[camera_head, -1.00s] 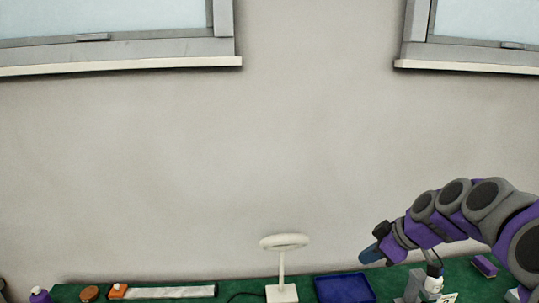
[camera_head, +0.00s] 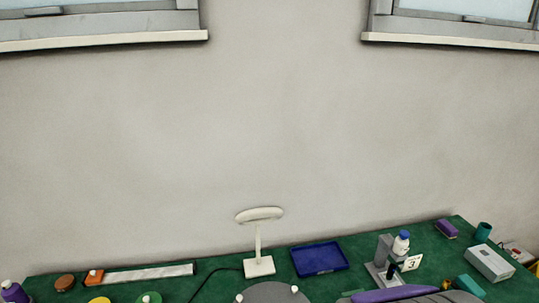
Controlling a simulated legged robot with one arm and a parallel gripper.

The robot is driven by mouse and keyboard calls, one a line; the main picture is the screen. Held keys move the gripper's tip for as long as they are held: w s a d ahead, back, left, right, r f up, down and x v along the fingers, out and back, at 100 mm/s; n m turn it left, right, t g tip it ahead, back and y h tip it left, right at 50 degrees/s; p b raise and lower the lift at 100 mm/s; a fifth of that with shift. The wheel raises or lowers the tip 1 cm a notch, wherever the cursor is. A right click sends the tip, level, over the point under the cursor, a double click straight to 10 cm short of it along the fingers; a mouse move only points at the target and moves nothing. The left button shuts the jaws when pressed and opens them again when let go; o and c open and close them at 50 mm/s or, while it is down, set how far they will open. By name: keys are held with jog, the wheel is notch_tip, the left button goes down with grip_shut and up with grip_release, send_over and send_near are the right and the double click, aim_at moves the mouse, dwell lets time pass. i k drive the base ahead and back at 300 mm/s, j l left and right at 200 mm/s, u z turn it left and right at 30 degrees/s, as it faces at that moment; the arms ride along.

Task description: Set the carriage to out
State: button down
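An orange block (camera_head: 94,277) with a small white knob sits at the left end of a long pale rail (camera_head: 150,272) on the green table; it looks like the carriage. The rail to its right is bare. Part of my purple and grey arm (camera_head: 395,293) shows at the bottom edge, right of the middle. My gripper's fingertips are not visible, and nothing of mine is near the rail.
On the green table (camera_head: 215,285) stand a white ring lamp (camera_head: 258,265), a blue tray (camera_head: 320,259), a grey stand (camera_head: 384,249) with a blue-capped bottle (camera_head: 401,243) and a "3" sign (camera_head: 412,262), and a grey box (camera_head: 488,262). A grey disc (camera_head: 272,293) lies at the front.

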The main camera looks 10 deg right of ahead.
aim_at(395, 282)
jog(key=z, duration=1.1)
